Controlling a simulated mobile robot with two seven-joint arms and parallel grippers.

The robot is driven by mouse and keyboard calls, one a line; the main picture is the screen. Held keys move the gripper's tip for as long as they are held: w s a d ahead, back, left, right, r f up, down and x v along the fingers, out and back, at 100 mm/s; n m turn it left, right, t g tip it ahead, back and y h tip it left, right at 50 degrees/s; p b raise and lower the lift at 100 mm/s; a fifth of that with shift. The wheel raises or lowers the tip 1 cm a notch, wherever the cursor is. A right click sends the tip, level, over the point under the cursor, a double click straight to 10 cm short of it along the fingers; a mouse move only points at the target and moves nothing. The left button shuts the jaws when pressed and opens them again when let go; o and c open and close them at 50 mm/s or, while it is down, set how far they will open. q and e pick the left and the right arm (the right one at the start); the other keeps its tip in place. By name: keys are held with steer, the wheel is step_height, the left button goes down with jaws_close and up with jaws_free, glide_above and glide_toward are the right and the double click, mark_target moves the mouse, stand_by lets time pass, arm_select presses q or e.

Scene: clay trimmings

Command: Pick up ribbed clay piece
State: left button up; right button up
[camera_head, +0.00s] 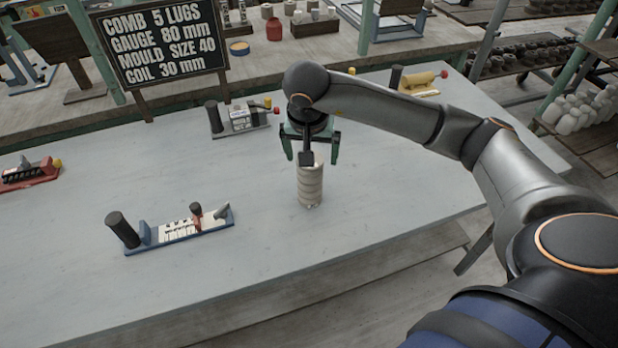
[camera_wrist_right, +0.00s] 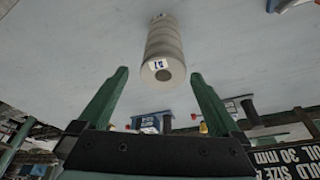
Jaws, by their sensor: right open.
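The ribbed clay piece (camera_head: 310,187) is a pale, ringed cylinder standing upright on the grey table (camera_head: 180,290). In the right wrist view the ribbed clay piece (camera_wrist_right: 162,50) shows a round hole in its end and a small label with dark marks. My right gripper (camera_head: 312,160) is above the top of the piece, with its green fingers spread. In the wrist view my right gripper (camera_wrist_right: 157,78) is open and empty, and the piece lies just beyond the fingertips, in line with the gap. My left gripper is not in view.
A blue-based device (camera_head: 180,232) with a black cylinder stands at the front left. A grey device (camera_head: 238,118) and a yellow one (camera_head: 418,82) stand behind the piece. A red device (camera_head: 30,173) is at far left. A sign (camera_head: 163,45) stands at the back. The table front is clear.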

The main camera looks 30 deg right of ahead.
steer(key=shift+a+p+x, duration=0.15)
steer(key=shift+p+x, duration=0.1)
steer(key=shift+x, duration=1.5)
steer(key=shift+a+p+x, duration=0.1)
steer(key=shift+p+x, duration=0.1)
steer(key=shift+x, duration=1.55)
jaws_close()
